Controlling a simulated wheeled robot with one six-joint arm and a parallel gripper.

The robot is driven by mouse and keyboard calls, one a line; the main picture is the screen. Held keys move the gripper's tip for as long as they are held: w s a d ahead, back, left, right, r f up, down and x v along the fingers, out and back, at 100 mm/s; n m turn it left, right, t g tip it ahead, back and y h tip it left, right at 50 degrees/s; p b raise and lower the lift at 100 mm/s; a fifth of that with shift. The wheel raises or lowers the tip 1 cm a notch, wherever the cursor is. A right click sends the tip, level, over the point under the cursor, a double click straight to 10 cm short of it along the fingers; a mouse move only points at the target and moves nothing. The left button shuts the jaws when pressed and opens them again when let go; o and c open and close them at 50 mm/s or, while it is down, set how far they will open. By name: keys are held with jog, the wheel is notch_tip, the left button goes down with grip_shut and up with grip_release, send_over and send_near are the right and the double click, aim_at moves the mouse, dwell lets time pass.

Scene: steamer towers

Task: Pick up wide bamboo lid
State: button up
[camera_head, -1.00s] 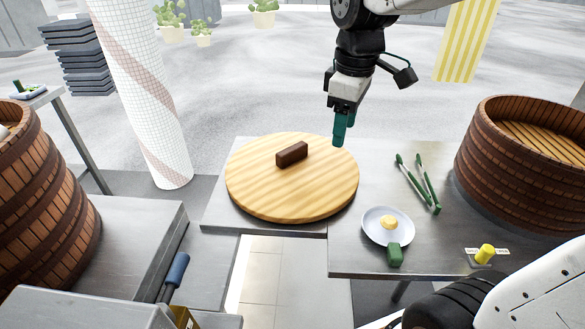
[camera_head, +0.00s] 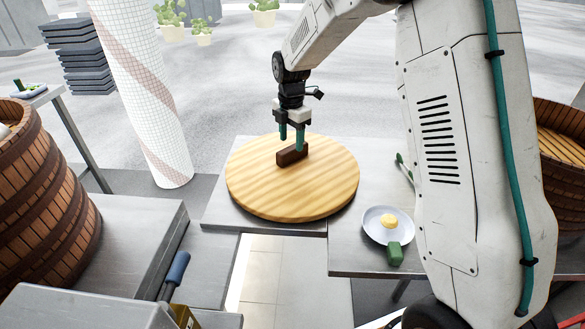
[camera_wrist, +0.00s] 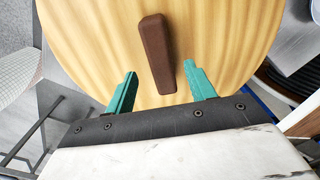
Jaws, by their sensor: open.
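The wide bamboo lid (camera_head: 305,190) is a round pale wooden disc lying flat on the metal table, with a dark brown bar handle (camera_head: 289,154) on top. In the wrist view the lid (camera_wrist: 90,35) fills most of the picture and the handle (camera_wrist: 157,52) stands slightly slanted near the middle. My gripper (camera_head: 291,143) is over the lid at the handle, pointing down. Its green fingers (camera_wrist: 160,80) are open, one on each side of the handle's line, with nothing between them held. I cannot tell how high the fingertips are above the lid.
A plate with an egg-like item (camera_head: 388,222) and a green-handled tool (camera_head: 395,253) lie right of the lid. A brown wooden steamer (camera_head: 40,185) stands at left, another (camera_head: 562,130) at right, partly hidden by my arm. A patterned white column (camera_head: 140,90) rises behind left.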

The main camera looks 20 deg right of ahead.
aim_at(292, 147)
jog(key=shift+d+f, duration=0.2)
jog(key=shift+f, duration=2.25)
jog(key=shift+f, duration=0.15)
grip_shut()
